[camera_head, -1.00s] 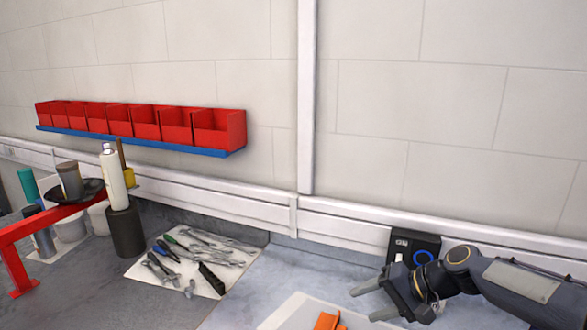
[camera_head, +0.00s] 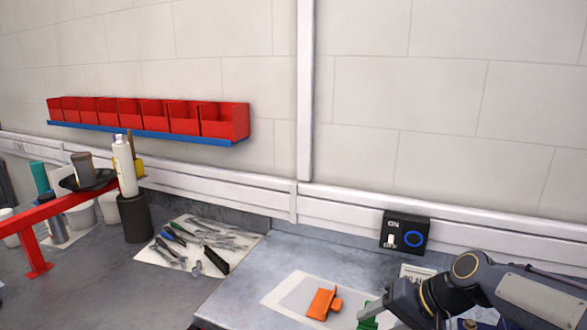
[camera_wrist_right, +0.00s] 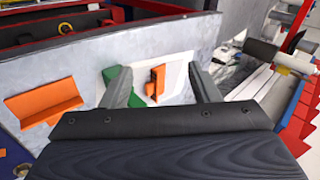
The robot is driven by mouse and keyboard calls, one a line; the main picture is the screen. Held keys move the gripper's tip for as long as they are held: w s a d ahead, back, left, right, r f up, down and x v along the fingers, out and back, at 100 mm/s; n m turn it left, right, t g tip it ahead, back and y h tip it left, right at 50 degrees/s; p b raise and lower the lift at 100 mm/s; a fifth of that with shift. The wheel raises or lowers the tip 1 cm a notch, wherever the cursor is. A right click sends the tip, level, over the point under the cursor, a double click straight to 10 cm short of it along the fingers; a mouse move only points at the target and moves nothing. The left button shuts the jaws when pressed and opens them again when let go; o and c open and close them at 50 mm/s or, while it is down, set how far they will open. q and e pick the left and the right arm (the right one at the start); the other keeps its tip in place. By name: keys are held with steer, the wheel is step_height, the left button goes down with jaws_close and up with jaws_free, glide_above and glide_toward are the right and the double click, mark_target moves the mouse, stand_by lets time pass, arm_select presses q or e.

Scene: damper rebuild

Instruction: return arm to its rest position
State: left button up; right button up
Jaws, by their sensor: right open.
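My right arm comes in from the right in the head view. Its gripper (camera_head: 405,303) is low at the bottom edge, below the black switch box, and its fingertips are hard to make out there. In the right wrist view the two fingers of the right gripper (camera_wrist_right: 158,70) stand wide apart with nothing held between them. An orange part (camera_head: 322,302) lies on a pale sheet (camera_head: 278,296) to the left of the gripper. A green part (camera_head: 367,314) shows beside the gripper, partly cut off. My left gripper is not in view.
The black switch box (camera_head: 404,233) with a blue ring is on the wall. Tools lie on a white sheet (camera_head: 150,256). A red stand (camera_head: 40,262), a dark cylinder (camera_head: 136,220) and red bins (camera_head: 225,122) are further left. The wrist view shows another orange piece (camera_wrist_right: 42,103).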

steer(key=s+d+f+n+t+h+b, duration=0.1)
steer(key=s+f, duration=0.4)
steer(key=s, duration=0.6)
steer(key=s+d+f+h+b, duration=0.2)
steer(key=s+f+b, duration=0.3)
steer(key=s, duration=0.5)
steer(key=shift+s+d+f+n+t+h+b, duration=0.2)
steer(key=shift+s+d+n+t+h+b, duration=0.1)
steer(key=shift+s+d+n+t+b, duration=0.1)
stand_by(0.6)
